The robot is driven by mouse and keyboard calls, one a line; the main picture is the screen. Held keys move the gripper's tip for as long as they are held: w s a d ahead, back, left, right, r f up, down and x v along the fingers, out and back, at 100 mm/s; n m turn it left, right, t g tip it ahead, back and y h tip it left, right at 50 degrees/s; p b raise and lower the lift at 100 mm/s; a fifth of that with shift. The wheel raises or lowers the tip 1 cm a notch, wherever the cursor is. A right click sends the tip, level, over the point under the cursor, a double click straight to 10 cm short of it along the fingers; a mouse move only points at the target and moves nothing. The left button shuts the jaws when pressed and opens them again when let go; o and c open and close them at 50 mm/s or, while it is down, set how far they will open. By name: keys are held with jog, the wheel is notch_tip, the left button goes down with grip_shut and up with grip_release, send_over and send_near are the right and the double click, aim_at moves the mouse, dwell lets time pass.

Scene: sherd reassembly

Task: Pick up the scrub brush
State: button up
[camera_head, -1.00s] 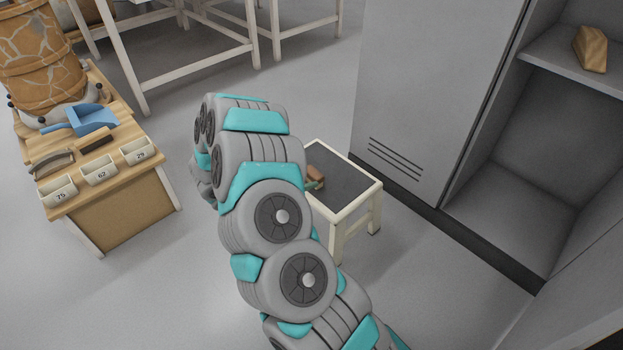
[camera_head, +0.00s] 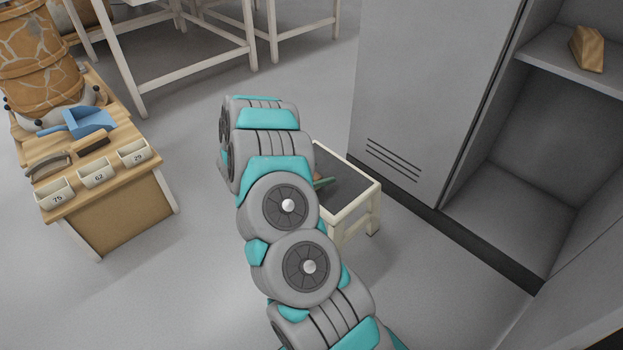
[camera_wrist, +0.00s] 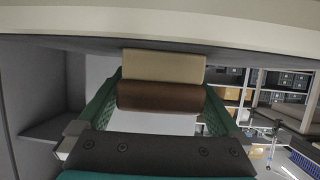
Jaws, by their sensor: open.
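The scrub brush shows in the wrist view as a dark brown block (camera_wrist: 160,97) with a pale tan layer (camera_wrist: 163,66) behind it, which lies against the dark stool top. My gripper (camera_wrist: 163,88) is open. Its two green fingers stand on the left and right of the brush, close to its ends; I cannot tell whether they touch it. In the head view my arm hides the brush and most of the gripper. Only a green finger (camera_head: 323,182) shows over the low stool (camera_head: 352,182), which has a dark top and a cream frame.
A tall grey locker (camera_head: 420,90) stands close behind the stool, with a wooden block (camera_head: 587,48) on its open shelf. At left a wooden bench (camera_head: 110,215) holds numbered bins, a blue dustpan (camera_head: 88,121), another brush (camera_head: 92,142) and a cracked pot (camera_head: 40,70). The floor between is clear.

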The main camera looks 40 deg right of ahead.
jog(key=shift+c, duration=0.2)
jog(key=c, duration=1)
jog(key=shift+c, duration=0.2)
